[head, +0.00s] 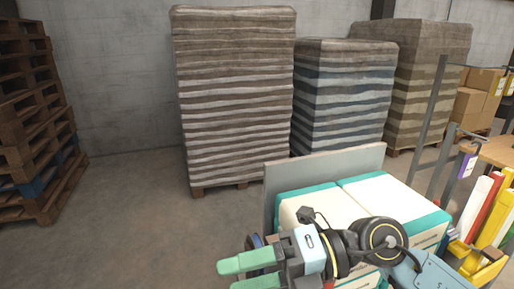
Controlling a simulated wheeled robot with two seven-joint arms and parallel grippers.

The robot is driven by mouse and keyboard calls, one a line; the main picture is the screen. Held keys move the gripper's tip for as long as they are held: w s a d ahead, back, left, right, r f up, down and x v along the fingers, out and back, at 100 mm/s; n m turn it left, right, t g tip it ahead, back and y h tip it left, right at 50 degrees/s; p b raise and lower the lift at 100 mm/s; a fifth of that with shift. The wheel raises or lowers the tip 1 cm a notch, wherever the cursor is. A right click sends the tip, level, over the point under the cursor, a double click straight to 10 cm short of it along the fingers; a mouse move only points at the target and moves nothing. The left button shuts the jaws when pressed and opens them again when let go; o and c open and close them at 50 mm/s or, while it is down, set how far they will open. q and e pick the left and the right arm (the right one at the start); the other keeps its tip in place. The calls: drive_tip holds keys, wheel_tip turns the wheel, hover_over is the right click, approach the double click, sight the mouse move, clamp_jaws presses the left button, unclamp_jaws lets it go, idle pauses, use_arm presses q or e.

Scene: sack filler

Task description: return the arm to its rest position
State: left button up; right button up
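My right arm comes in from the lower right, and its wrist is in front of the white and teal sacks (361,194). My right gripper (248,273) has green fingertips that point left at the bottom of the head view. The two fingers look a little apart, with nothing visible between them. The lower finger is partly cut off by the bottom edge. My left gripper and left arm are not in view.
A grey upright panel (330,172) stands behind the sacks. Wrapped pallet stacks (235,100) stand along the back wall. Wooden pallets (30,120) are piled at the left. A metal post (430,125) and coloured rolls (482,208) are at the right. The floor (135,225) at left is clear.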

wheel_tip(320, 180, up, 6)
drive_tip(key=w+m+t+y, duration=0.1)
drive_tip(key=m+t+y, duration=0.3)
drive_tip(key=m+y, duration=0.15)
drive_tip(key=w+d+r+m+t+h, duration=0.1)
drive_tip(key=w+d+m+t+h, duration=0.5)
drive_tip(key=m+t, duration=0.95)
drive_tip(key=w+d+f+m+h, duration=0.2)
drive_tip(key=d+f+m+h, duration=1.2)
drive_tip(key=f+m+h, duration=0.15)
drive_tip(key=s+d+f+m+g, duration=0.1)
drive_tip(key=s+d+f+g, duration=0.1)
drive_tip(key=s+f+g, duration=0.65)
drive_tip(key=s+d+f+m+g, duration=0.15)
drive_tip(key=s+f+g, duration=0.35)
drive_tip(key=s+f, duration=0.65)
wheel_tip(320, 180, down, 22)
drive_tip(key=s+g, duration=0.1)
drive_tip(key=s, duration=0.1)
drive_tip(key=s+d+f, duration=0.2)
drive_tip(key=s+f, duration=0.6)
drive_tip(key=s+d+f+g, duration=0.1)
drive_tip(key=s+d+f, duration=0.2)
drive_tip(key=s+f, duration=0.5)
drive_tip(key=shift+s+d+n, duration=0.35)
drive_tip(key=shift+s+n, duration=0.05)
drive_tip(key=shift+s, duration=0.05)
